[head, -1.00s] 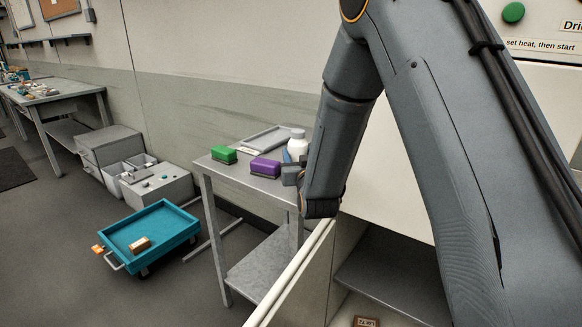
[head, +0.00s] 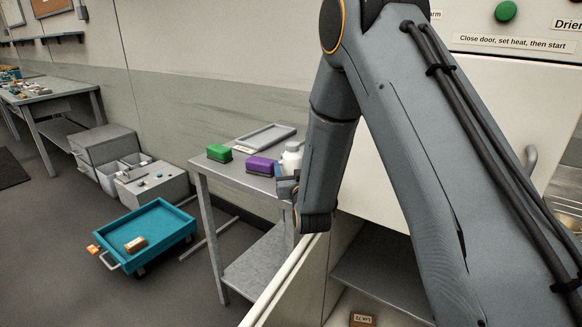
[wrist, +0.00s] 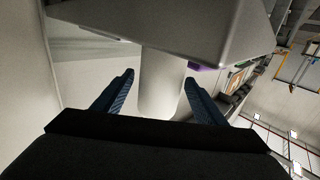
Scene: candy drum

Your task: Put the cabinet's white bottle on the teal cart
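The white bottle (head: 291,158) is beside my forearm at the near right corner of the grey table. My gripper (head: 286,184) is partly hidden by my arm in the head view, and the bottle's lower part is hidden. The bottle moves with the gripper, so it looks held. The teal cart (head: 172,222) is on the floor at the left, with a small brown box on it.
The grey table (head: 228,174) bears a green block (head: 219,152), a purple block (head: 260,165) and a grey tray (head: 265,137). A cabinet with a brown box (head: 362,320) inside is open below my arm. Grey bins (head: 110,150) stand behind the cart.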

